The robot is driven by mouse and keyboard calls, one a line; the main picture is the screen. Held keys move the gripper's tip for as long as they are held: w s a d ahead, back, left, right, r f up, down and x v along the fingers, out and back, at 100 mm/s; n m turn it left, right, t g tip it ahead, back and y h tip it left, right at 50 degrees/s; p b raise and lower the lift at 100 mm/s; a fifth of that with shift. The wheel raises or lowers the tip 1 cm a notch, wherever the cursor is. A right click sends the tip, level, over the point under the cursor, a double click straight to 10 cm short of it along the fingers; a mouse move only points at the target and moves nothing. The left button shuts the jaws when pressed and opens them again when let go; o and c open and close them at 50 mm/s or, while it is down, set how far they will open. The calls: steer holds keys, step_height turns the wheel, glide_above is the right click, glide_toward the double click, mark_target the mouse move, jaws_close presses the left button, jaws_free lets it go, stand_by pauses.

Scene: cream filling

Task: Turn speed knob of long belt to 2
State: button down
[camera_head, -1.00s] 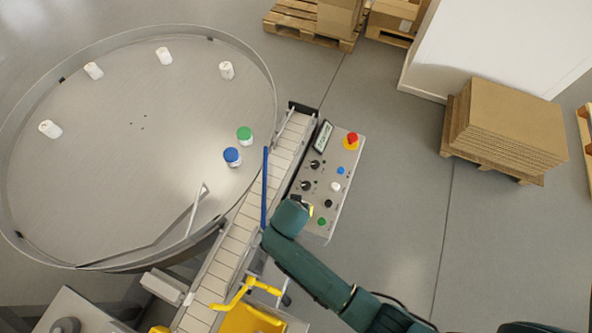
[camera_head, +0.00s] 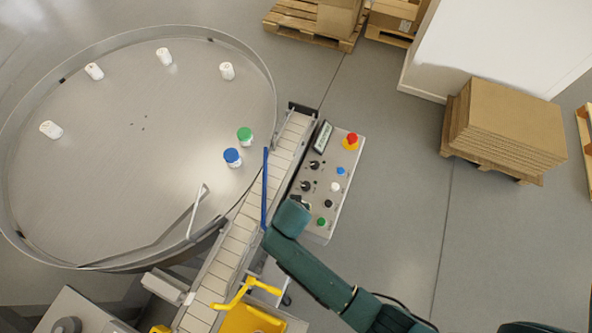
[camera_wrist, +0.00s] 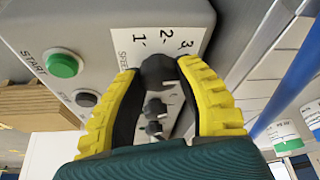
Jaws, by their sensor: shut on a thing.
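In the wrist view, the two yellow ribbed fingers of my gripper (camera_wrist: 157,66) are shut on a black speed knob (camera_wrist: 160,76), one on each side. The white dial label (camera_wrist: 145,42) beside it reads SPEED with marks 1, 2 and 3. The knob's pointer is hidden, so its setting cannot be told. In the head view, my teal wrist covers most of the gripper and this knob at the lower left of the control panel (camera_head: 322,217).
The panel carries a green START button (camera_wrist: 62,64), a dark button (camera_wrist: 86,99), a red emergency stop (camera_head: 351,139) and two other black knobs. The slatted conveyor (camera_head: 236,226) with a blue rail (camera_head: 265,190) runs close along the left. The round table (camera_head: 120,170) holds several bottles.

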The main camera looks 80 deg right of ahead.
steer(key=n+t+p, duration=0.1)
steer(key=n+p, duration=0.2)
steer(key=shift+s+y, duration=0.15)
steer(key=shift+y, duration=0.15)
steer(key=n+t+p, duration=0.1)
steer(key=n, duration=0.1)
steer(key=n+y+p, duration=0.1)
steer(key=n+p, duration=0.1)
steer(key=n, duration=0.1)
steer(key=shift+t, duration=0.4)
steer(key=n+y+p, duration=0.1)
steer(key=n, duration=0.2)
steer(key=shift+f+t, duration=0.1)
steer(key=shift+t, duration=0.3)
steer(key=shift+f+n+y, duration=0.1)
steer(key=shift+n+y, duration=0.6)
steer(key=shift+n, duration=1.4)
steer(key=c, duration=0.6)
jaws_free()
steer(key=shift+r+p, duration=0.25)
steer(key=shift+p, duration=0.05)
